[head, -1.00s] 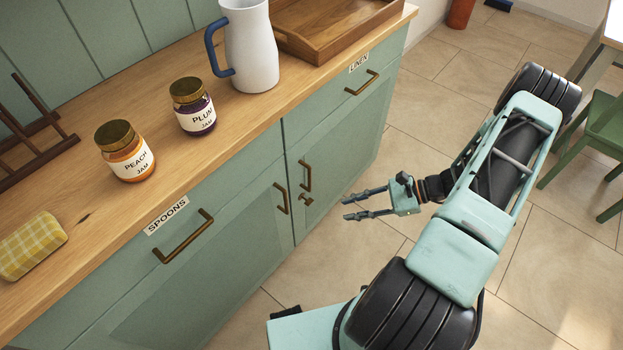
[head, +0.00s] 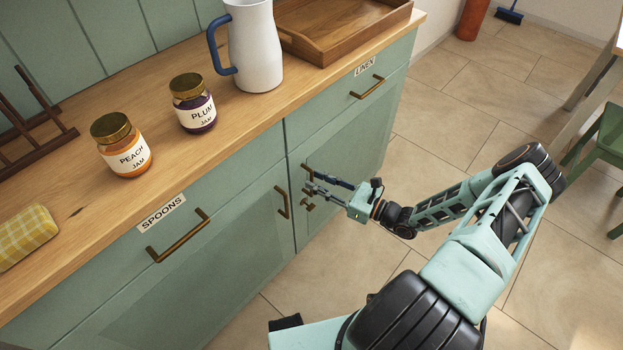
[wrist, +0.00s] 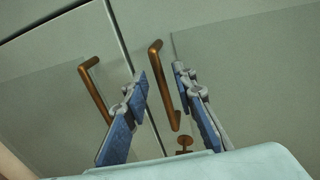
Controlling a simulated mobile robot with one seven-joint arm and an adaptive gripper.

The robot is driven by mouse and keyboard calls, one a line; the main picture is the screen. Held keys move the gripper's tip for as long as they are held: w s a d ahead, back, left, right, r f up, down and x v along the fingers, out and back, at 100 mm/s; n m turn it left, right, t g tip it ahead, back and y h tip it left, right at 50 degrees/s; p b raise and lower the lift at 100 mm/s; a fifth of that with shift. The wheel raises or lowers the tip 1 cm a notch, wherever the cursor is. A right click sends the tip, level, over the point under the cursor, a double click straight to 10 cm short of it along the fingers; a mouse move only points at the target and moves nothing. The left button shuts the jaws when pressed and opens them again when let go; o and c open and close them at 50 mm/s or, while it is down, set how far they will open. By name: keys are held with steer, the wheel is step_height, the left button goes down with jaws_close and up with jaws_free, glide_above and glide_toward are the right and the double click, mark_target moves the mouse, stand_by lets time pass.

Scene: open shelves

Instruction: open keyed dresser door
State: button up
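The green dresser's right lower door (head: 338,185) is closed and has an upright bronze bar handle (head: 304,172). A small bronze key (head: 309,206) sits in the door just below that handle; it also shows in the wrist view (wrist: 184,146). My gripper (head: 308,183) is open in front of this door, at the height of the handle. In the wrist view, my gripper's two fingers (wrist: 160,72) are apart, and the right door's handle (wrist: 164,90) appears between them. I cannot tell whether the fingers touch it. In the head view the fingers partly cover the handle.
The left door's handle (head: 282,202) is close by, left of my gripper. Drawers labelled SPOONS (head: 180,236) and LINEN (head: 368,86) are shut above. Jars, a jug (head: 255,50) and a tray (head: 340,30) stand on top. The tiled floor (head: 345,270) before the doors is clear.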

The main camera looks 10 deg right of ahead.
steer(key=shift+x, duration=1.2)
jaws_close()
steer(key=shift+d, duration=0.1)
